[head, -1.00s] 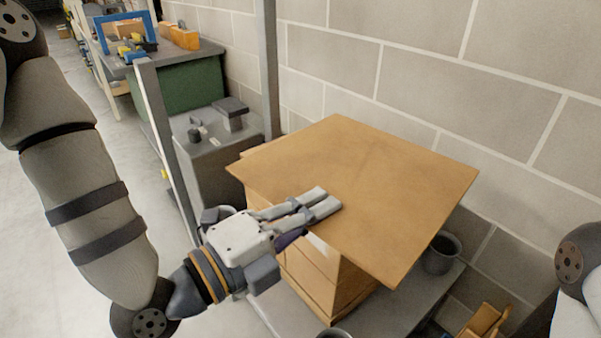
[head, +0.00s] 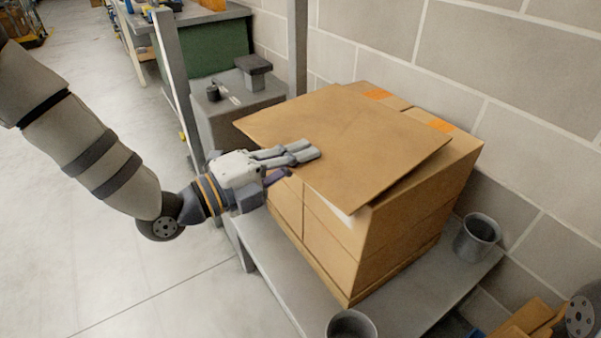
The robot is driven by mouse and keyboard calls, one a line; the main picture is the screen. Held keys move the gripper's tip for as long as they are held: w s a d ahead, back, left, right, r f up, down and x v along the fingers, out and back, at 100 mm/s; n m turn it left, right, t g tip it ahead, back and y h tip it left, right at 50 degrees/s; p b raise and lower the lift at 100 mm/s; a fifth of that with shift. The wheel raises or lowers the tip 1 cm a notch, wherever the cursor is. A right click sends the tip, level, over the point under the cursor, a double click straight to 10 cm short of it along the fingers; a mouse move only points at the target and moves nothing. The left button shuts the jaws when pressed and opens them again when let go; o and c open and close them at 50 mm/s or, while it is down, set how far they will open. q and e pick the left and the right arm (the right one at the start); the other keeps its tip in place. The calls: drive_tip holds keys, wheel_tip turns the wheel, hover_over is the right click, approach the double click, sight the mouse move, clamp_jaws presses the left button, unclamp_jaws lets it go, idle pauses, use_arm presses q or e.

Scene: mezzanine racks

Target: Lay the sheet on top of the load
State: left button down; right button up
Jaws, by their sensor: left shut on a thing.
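The sheet (head: 345,135) is a flat brown board over the load, a stack of brown cardboard boxes (head: 405,225). It lies askew, shifted to the left and front, and the back and right of the stack's top show bare with orange labels. Its right corner sticks out near the stack's front right edge. My left gripper (head: 300,155) is shut on the sheet's left front edge, with fingers above it. Whether the sheet touches the boxes all over is hidden. My right gripper is not in view; only a bit of my right arm shows at the lower right.
The load stands on a grey platform (head: 265,250) with a grey cup (head: 477,237) to its right and another cup (head: 351,326) in front. A block wall (head: 480,50) is close behind. A grey cabinet (head: 225,125) and a post (head: 172,75) stand at left.

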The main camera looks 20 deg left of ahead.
use_arm(q)
wheel_tip(320, 180, down, 3)
drive_tip(key=shift+r, duration=0.1)
drive_tip(key=c, duration=2.2)
unclamp_jaws()
drive_tip(key=shift+f+b, duration=0.3)
drive_tip(key=shift+b, duration=0.05)
drive_tip(key=o, duration=0.4)
